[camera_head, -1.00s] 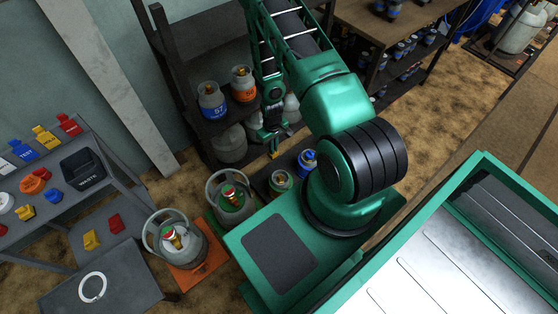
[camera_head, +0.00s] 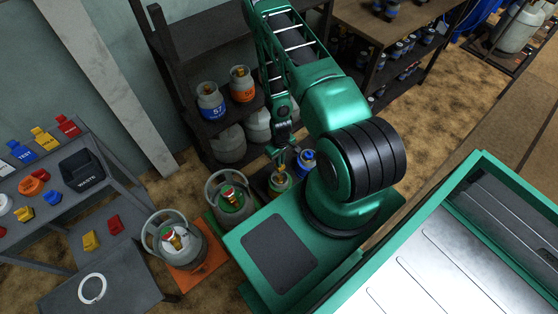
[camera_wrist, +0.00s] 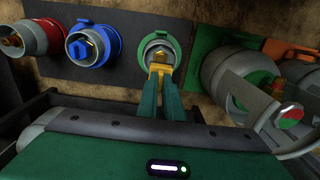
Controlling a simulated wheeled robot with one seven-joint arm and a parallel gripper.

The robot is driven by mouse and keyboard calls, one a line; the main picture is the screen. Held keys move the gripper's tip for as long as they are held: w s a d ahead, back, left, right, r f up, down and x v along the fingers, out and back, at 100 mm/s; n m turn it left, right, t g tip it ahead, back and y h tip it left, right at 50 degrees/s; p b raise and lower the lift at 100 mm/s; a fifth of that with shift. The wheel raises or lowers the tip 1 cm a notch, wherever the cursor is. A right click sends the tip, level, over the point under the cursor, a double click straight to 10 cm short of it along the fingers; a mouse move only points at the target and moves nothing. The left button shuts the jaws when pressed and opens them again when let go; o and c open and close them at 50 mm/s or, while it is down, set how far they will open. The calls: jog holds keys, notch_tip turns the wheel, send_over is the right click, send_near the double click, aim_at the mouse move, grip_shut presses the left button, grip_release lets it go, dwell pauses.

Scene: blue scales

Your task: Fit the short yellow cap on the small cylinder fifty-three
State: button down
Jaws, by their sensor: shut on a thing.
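My gripper (camera_head: 280,161) is lowered over a small cylinder with a green ring (camera_head: 280,184) on the dark mat beside my base. In the wrist view my gripper (camera_wrist: 160,72) is shut on a small yellow cap (camera_wrist: 158,69), mostly hidden between the fingertips. The cap is right at the valve of the green-ringed cylinder, whose ring (camera_wrist: 177,50) shows around it. I cannot tell whether the cap touches or sits on the valve. No number is readable on this cylinder.
A blue-ringed cylinder (camera_wrist: 92,45) and a red one (camera_wrist: 35,38) stand to the left in the wrist view. A large grey cylinder (camera_wrist: 232,72) stands close on the right. A dark shelf with numbered cylinders (camera_head: 212,103) stands behind my gripper.

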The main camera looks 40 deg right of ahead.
send_over(280, 176)
jog(key=shift+a+f, duration=0.1)
jog(key=shift+f, duration=3.35)
jog(key=shift+f, duration=1.7)
jog(key=c, duration=1.8)
grip_release()
jog(key=shift+c, duration=0.2)
notch_tip(280, 176, up, 11)
jog(key=shift+f, duration=0.15)
jog(key=shift+w, duration=0.1)
